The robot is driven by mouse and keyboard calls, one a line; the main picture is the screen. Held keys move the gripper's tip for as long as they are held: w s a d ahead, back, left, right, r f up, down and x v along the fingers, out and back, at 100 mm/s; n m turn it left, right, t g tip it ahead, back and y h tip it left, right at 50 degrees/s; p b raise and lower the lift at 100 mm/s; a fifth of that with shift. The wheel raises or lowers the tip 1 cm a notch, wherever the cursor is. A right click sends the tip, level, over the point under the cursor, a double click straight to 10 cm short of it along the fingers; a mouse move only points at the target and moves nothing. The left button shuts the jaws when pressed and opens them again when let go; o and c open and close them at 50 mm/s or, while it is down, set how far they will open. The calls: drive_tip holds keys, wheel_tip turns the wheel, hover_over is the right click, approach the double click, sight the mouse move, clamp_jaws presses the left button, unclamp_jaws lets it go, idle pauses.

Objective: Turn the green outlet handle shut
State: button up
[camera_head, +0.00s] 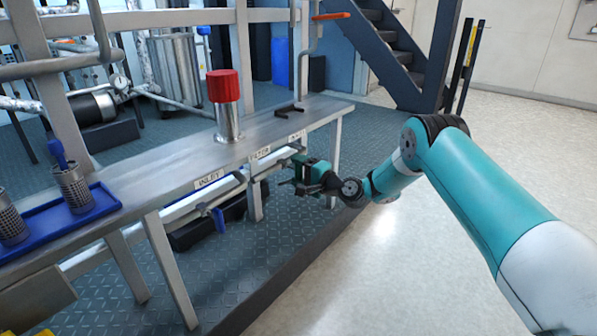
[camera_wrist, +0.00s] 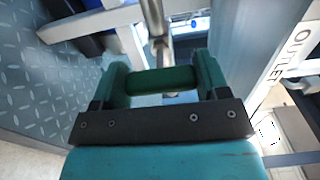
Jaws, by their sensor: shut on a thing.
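The green outlet handle (camera_wrist: 160,80) shows in the wrist view as a short bar lying across the picture. A metal pipe or stem runs up the picture just beyond it. My gripper (camera_wrist: 163,72) is shut on the handle, with one finger at each end of the bar. In the head view my gripper (camera_head: 298,176) is below the bench's front edge, under the rightmost label. There the gripper hides the green handle, so its angle is hard to tell. The OUTLET label (camera_wrist: 291,45) is at the right of the wrist view.
The metal bench (camera_head: 165,175) carries a red-topped cylinder (camera_head: 224,95), a black bracket (camera_head: 290,110) and a blue tray (camera_head: 100,200) with mesh baskets. A blue handle (camera_head: 219,219) hangs below the INLET label (camera_head: 209,179). Bench legs stand near my gripper. The pale floor at right is clear.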

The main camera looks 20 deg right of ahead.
drive_tip(key=o, duration=0.9)
drive_tip(key=shift+o, duration=0.2)
drive_tip(key=shift+s+d, duration=0.3)
drive_tip(key=shift+s, duration=0.1)
drive_tip(key=b+v, duration=1.1)
drive_tip(key=v, duration=0.5)
drive_tip(key=shift+s+b, duration=0.3)
